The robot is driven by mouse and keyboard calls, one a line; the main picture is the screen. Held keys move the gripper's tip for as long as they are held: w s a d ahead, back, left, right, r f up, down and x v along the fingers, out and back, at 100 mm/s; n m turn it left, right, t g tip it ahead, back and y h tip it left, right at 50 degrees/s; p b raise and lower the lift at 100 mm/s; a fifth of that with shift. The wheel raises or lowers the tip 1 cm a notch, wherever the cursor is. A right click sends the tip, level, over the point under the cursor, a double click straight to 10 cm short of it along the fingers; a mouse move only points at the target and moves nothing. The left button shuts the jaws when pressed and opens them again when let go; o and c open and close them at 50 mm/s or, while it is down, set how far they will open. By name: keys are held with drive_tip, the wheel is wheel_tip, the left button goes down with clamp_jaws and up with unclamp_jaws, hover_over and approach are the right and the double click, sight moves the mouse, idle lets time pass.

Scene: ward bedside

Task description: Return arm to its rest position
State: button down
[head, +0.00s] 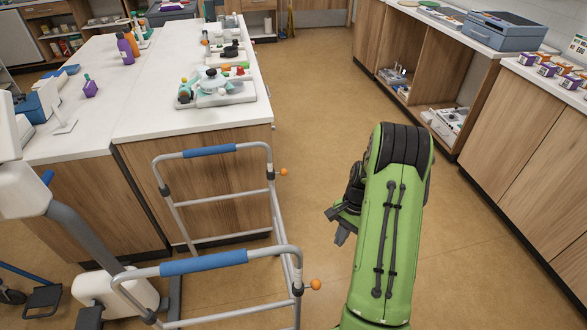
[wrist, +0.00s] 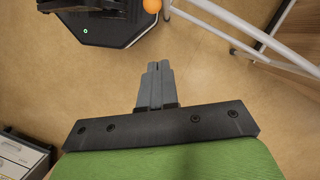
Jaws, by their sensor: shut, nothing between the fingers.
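My arm (head: 390,220) is green with black parts and reaches forward over the floor, right of the walker. My gripper (head: 340,225) shows partly at the left side of the arm in the head view, low over the floor; the arm hides some of it. In the wrist view my gripper (wrist: 158,70) has its two grey fingers together, with nothing between them. Bare floor lies beyond the fingertips there.
A walker (head: 225,255) with blue grips and orange knobs stands close left of my arm. A white-topped counter (head: 150,110) with trays is behind it. Wooden cabinets (head: 520,150) line the right side. The floor (head: 315,110) between them is clear.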

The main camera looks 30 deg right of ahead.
drive_tip(key=a+r+n+t+h+p, duration=0.1)
drive_tip(key=a+r+n, duration=0.3)
drive_tip(key=r, duration=0.7)
drive_tip(key=a+r+n+t+h+p, duration=0.1)
drive_tip(key=a+r+n+h+p, duration=0.1)
drive_tip(key=a+r, duration=0.6)
drive_tip(key=s+a+r+n+t+p, duration=0.1)
drive_tip(key=s+a+r+n+t, duration=0.1)
drive_tip(key=s+a+r+n, duration=0.2)
drive_tip(key=s+a+r+n+t+p, duration=0.2)
drive_tip(key=s+a+r+n, duration=0.2)
drive_tip(key=s+r, duration=0.6)
drive_tip(key=shift+s+a+r+t, duration=0.3)
drive_tip(key=shift+a+r, duration=0.1)
drive_tip(key=shift+a, duration=0.15)
drive_tip(key=shift+n, duration=0.3)
